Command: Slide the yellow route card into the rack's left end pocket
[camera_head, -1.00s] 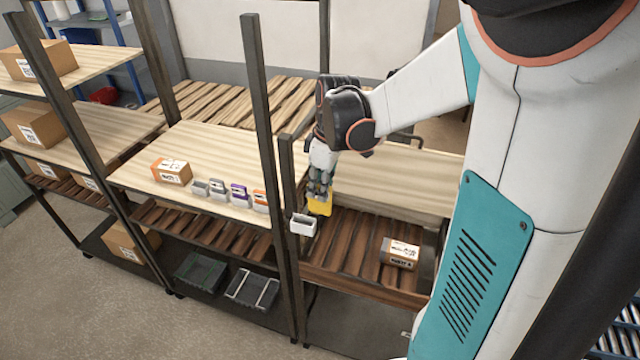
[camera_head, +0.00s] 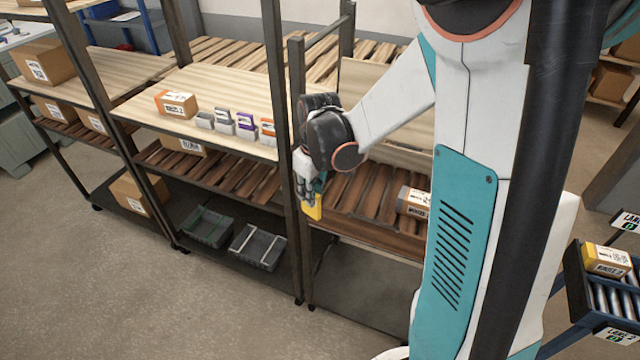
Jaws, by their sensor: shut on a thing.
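The yellow route card (camera_head: 313,210) hangs in my gripper (camera_head: 313,188), which is shut on it just right of a dark shelf post. The fingers hide the card's upper part.
The upright post (camera_head: 281,150) stands between my gripper and the rack. A cardboard box (camera_head: 177,104) sits left of the rack. Another box (camera_head: 413,202) lies on the slatted shelf to the right. Two grey crates (camera_head: 258,247) are below. Open floor lies in front.

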